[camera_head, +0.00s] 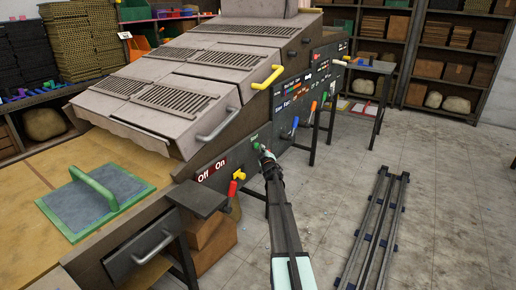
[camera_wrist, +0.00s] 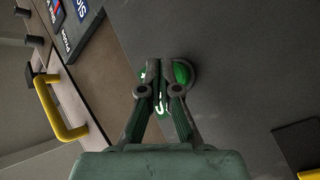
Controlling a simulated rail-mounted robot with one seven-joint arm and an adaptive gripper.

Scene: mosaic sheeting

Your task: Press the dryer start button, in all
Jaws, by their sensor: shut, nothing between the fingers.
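The dryer (camera_head: 215,75) is a large grey machine with vented sloping covers and a dark side panel. A green round start button (camera_head: 257,146) sits on that panel below a small green label. In the wrist view the green button (camera_wrist: 183,74) shows just beyond and right of my fingertips, partly hidden by them. My gripper (camera_head: 265,154) is shut and empty, its tips at the button in the head view. Its closed fingers (camera_wrist: 158,90) overlap a green label behind them in the wrist view. I cannot tell whether the tips touch the button.
A red Off/On label (camera_head: 212,170), a red-tipped lever (camera_head: 233,188) and a yellow knob (camera_head: 239,174) are near the button. A yellow handle (camera_head: 268,77) juts out above; it also shows in the wrist view (camera_wrist: 58,110). Floor rails (camera_head: 375,230) lie at right.

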